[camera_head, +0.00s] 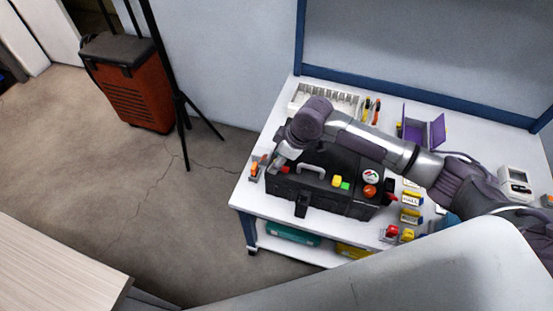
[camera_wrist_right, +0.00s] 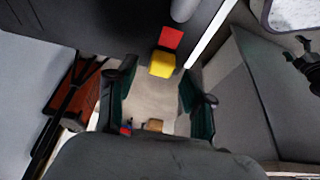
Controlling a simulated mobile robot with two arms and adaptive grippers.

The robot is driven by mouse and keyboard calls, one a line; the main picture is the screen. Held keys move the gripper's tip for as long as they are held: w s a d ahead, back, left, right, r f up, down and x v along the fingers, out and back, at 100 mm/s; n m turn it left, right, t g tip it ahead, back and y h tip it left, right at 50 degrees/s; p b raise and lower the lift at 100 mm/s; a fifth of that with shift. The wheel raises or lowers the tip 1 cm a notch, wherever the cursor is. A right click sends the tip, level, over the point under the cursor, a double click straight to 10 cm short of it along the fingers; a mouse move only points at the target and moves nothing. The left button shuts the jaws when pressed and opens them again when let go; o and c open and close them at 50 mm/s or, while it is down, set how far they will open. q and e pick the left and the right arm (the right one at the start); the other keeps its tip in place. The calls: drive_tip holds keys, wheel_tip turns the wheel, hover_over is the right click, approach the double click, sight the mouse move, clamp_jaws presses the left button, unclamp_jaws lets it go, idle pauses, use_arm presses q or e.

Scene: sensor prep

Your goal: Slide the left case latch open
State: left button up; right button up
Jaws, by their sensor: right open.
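The black case (camera_head: 335,200) stands shut on the white table, with a grey handle (camera_head: 311,171) on its lid. In the right wrist view, the dark case wall (camera_wrist_right: 110,25) carries a red patch (camera_wrist_right: 171,38) and a yellow block (camera_wrist_right: 162,63) just below it; the block looks like the left latch. My right arm reaches across over the case from the right. My right gripper (camera_head: 271,168) is at the case's left end. In the wrist view its fingers (camera_wrist_right: 157,98) are open and empty, with the yellow block ahead between them, apart from both. My left gripper is out of view.
An orange-and-grey tool (camera_head: 256,168) lies left of the case, near the gripper. Yellow and green blocks (camera_head: 337,181) and round pieces sit on the lid. A white rack (camera_head: 327,97) and purple open box (camera_head: 424,128) stand behind. Labelled yellow blocks (camera_head: 411,216) stand at right.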

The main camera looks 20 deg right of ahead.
drive_tip(key=v, duration=1.1)
